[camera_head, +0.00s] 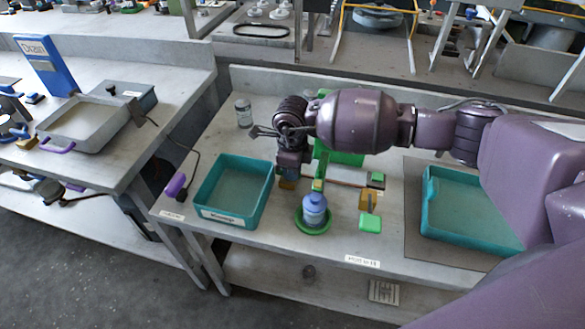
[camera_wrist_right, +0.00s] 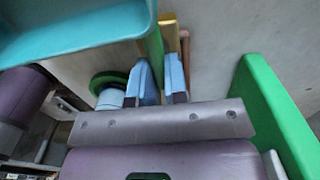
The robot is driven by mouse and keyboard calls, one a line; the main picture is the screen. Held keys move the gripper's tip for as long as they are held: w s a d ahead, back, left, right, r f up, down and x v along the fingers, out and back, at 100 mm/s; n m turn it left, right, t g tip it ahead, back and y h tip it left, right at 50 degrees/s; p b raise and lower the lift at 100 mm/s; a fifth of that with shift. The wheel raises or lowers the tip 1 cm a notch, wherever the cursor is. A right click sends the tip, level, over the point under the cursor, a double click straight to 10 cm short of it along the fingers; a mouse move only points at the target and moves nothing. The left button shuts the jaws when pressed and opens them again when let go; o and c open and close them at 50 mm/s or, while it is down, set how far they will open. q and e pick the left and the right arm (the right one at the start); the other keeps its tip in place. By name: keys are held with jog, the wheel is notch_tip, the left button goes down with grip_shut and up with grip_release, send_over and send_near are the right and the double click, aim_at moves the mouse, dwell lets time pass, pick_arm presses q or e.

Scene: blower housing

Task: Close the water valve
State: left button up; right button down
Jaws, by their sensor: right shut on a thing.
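The water valve line shows in the head view as a thin copper pipe (camera_head: 347,184) with brass and green parts, behind the bottle. My right gripper (camera_head: 289,176) points down at its left end, beside the teal tray. In the right wrist view the blue fingertips (camera_wrist_right: 162,75) are shut on a narrow green piece (camera_wrist_right: 154,48), apparently a valve handle, with a brass part (camera_wrist_right: 169,35) beyond it. My wrist hides most of this end in the head view. A second brass fitting (camera_head: 368,202) with a green handle (camera_head: 370,222) stands to the right. My left gripper is not in view.
A teal tray (camera_head: 206,211) stands left of the gripper and another teal tray (camera_head: 429,215) stands at the right. A blue-capped bottle (camera_head: 314,207) stands in a green dish (camera_head: 302,226) near the front. A jar (camera_head: 243,113) stands behind.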

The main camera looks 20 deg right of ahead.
jog(key=c, duration=1.4)
grip_release()
jog(key=shift+r, duration=0.1)
notch_tip(320, 180, up, 10)
jog(key=shift+r+p, duration=0.25)
jog(key=shift+p, duration=0.25)
